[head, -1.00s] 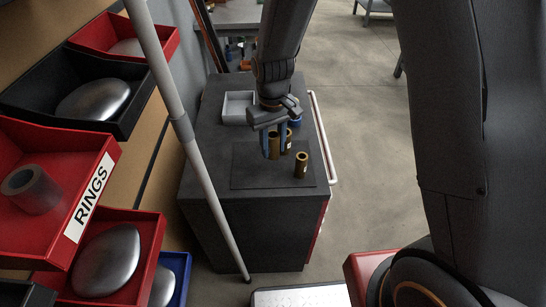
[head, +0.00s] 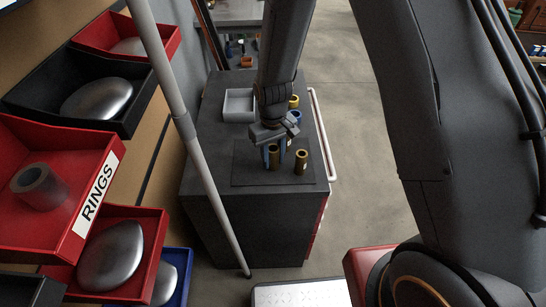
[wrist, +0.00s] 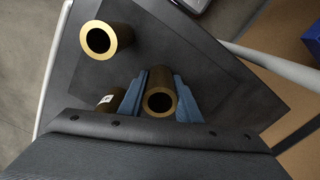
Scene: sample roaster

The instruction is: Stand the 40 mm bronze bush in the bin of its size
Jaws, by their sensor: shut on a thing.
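My gripper (head: 273,156) points down over the dark mat on a cabinet, its blue fingers shut on a bronze bush (head: 274,160). In the wrist view the fingers (wrist: 160,98) press on both sides of this upright, hollow bush (wrist: 160,103). It seems to be at mat height; whether it touches the mat I cannot tell. A second bush (head: 301,162) stands to the right, apart from the fingers; it also shows in the wrist view (wrist: 98,40). No size is readable.
A grey tray (head: 238,119) and yellow (head: 294,101) and blue (head: 295,117) items are farther back on the cabinet (head: 225,215). A pale pole (head: 205,175) leans in front. Red, black and blue bins fill the left; one red bin (head: 70,140) reads RINGS and holds a grey ring.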

